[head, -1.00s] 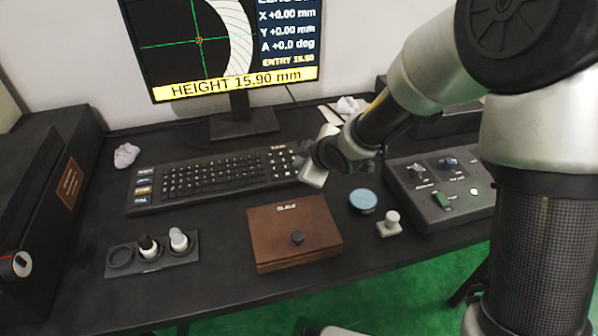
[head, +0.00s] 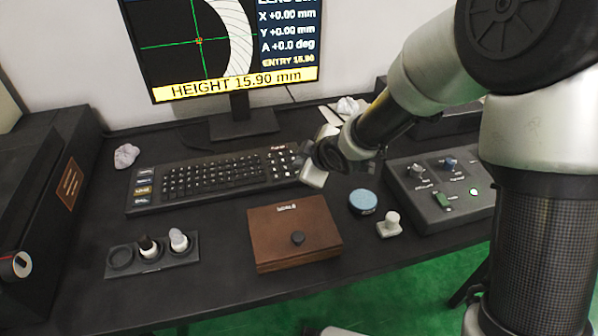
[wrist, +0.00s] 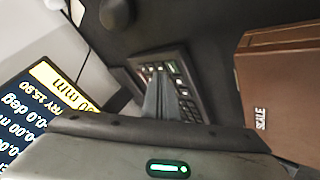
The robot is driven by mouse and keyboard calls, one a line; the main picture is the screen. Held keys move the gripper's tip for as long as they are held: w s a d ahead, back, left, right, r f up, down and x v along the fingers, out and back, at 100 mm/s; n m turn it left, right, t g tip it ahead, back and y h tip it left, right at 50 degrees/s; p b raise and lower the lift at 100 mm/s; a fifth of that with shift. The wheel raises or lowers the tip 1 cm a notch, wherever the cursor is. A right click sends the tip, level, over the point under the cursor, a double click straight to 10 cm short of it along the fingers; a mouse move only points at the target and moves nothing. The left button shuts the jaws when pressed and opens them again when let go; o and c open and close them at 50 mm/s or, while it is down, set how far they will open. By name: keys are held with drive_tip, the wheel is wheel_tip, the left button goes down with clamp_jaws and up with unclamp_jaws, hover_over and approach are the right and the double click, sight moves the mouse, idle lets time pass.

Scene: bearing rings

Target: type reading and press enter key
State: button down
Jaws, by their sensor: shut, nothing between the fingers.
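The black keyboard (head: 205,180) lies on the desk below the monitor, with its number keys (head: 280,163) at the right end. The monitor (head: 235,45) shows a yellow band reading "HEIGHT 15.90 mm" and a small line "ENTRY 15.90". My gripper (head: 303,168) is at the right end of the keyboard, its white hand hiding part of that end. In the wrist view my shut, empty fingers (wrist: 160,92) appear in front of the number keys (wrist: 183,84). I cannot tell whether the fingertips touch a key.
A brown wooden box (head: 294,235) marked "SCALE" sits in front of the keyboard. A blue disc (head: 362,201), a small white knob-topped piece (head: 390,225) and a control box (head: 440,185) are to the right. A holder (head: 122,270) with small bottles stands front left.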

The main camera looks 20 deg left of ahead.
drive_tip(key=shift+f, duration=0.15)
idle(0.4)
drive_tip(key=shift+f, duration=0.3)
drive_tip(key=shift+f, duration=0.35)
idle(0.7)
drive_tip(key=shift+r, duration=0.15)
drive_tip(key=shift+r+p, duration=0.55)
drive_tip(key=shift+r, duration=0.05)
wheel_tip(320, 180, up, 5)
drive_tip(key=p, duration=0.4)
idle(0.8)
